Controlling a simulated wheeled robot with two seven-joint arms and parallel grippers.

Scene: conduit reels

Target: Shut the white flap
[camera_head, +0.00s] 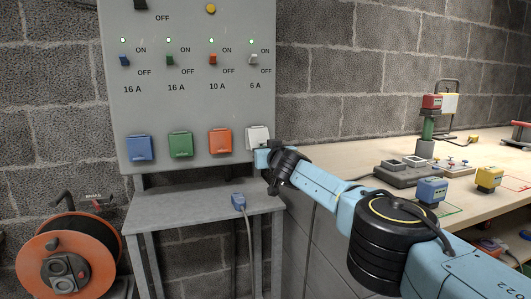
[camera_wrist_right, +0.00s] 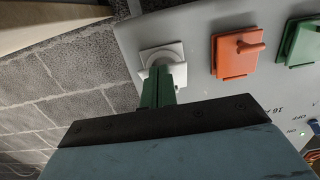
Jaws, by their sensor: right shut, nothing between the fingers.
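The white flap (camera_head: 258,136) is the rightmost of the row of coloured flaps low on the grey panel, below the 6 A switch. It also shows in the wrist view (camera_wrist_right: 152,54), where my fingers hide part of it. I cannot tell how far it stands open. My right gripper (camera_head: 263,157) is at the lower edge of the white flap. In the wrist view its green fingers (camera_wrist_right: 159,76) are together and empty, with the tips in front of the flap. Whether they touch it is unclear. My left gripper is not in view.
The orange flap (camera_head: 220,141), green flap (camera_head: 180,145) and blue flap (camera_head: 141,148) are to the left on the panel (camera_head: 193,110). A blue plug (camera_head: 238,202) lies on the grey shelf (camera_head: 180,212). A wooden workbench (camera_head: 475,160) with several blocks is at right; an orange reel (camera_head: 40,255) stands lower left.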

